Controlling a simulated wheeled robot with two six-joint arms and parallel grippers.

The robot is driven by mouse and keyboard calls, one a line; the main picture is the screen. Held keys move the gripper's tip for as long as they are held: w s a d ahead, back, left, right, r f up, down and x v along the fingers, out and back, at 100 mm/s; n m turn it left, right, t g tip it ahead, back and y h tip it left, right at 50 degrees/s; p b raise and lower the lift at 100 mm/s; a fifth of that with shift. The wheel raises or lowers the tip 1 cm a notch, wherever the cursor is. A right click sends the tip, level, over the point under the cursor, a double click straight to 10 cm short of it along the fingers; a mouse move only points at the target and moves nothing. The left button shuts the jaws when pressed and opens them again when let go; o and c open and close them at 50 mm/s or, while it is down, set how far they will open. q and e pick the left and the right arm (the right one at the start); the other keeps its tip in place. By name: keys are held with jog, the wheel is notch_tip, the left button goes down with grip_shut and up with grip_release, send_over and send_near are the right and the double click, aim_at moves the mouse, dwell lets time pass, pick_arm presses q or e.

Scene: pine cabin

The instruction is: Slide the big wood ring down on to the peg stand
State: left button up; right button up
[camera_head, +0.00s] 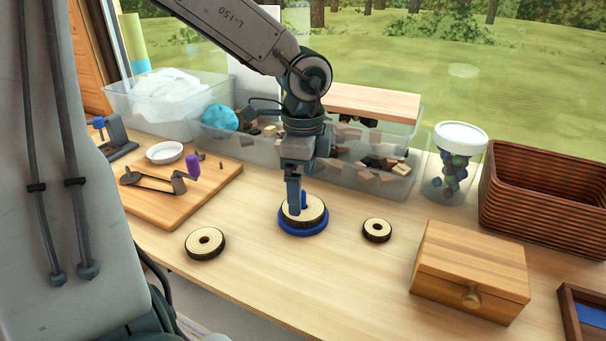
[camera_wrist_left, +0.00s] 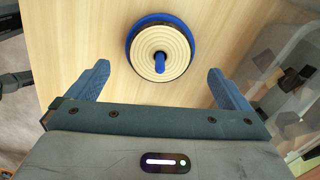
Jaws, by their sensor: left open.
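The big wood ring (camera_head: 311,212) is around the blue peg of the peg stand and lies flat on its round blue base (camera_head: 304,231). In the left wrist view the big ring (camera_wrist_left: 173,65) has the blue peg (camera_wrist_left: 159,62) coming up through its hole, with the blue base (camera_wrist_left: 131,36) showing around its edge. My left gripper (camera_head: 294,206) points down at the stand in the head view. In the left wrist view its two blue fingers (camera_wrist_left: 157,84) are wide apart with nothing between them, and the ring lies beyond their tips. My right gripper is not in view.
A wood ring (camera_head: 204,243) lies left of the stand and a smaller one (camera_head: 377,230) right of it. A wooden drawer box (camera_head: 468,270) stands at right. A cutting board (camera_head: 205,186) with tools is at left. Clear bins and a jar (camera_head: 452,170) line the back.

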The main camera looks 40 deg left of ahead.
pick_arm(q)
jog(key=shift+r+p, duration=0.35)
notch_tip(320, 180, up, 3)
jog(key=p, duration=0.2)
jog(key=shift+f+p, duration=0.15)
jog(key=shift+p, duration=0.2)
notch_tip(320, 180, up, 8)
jog(key=p, duration=0.7)
jog(key=shift+f, duration=0.25)
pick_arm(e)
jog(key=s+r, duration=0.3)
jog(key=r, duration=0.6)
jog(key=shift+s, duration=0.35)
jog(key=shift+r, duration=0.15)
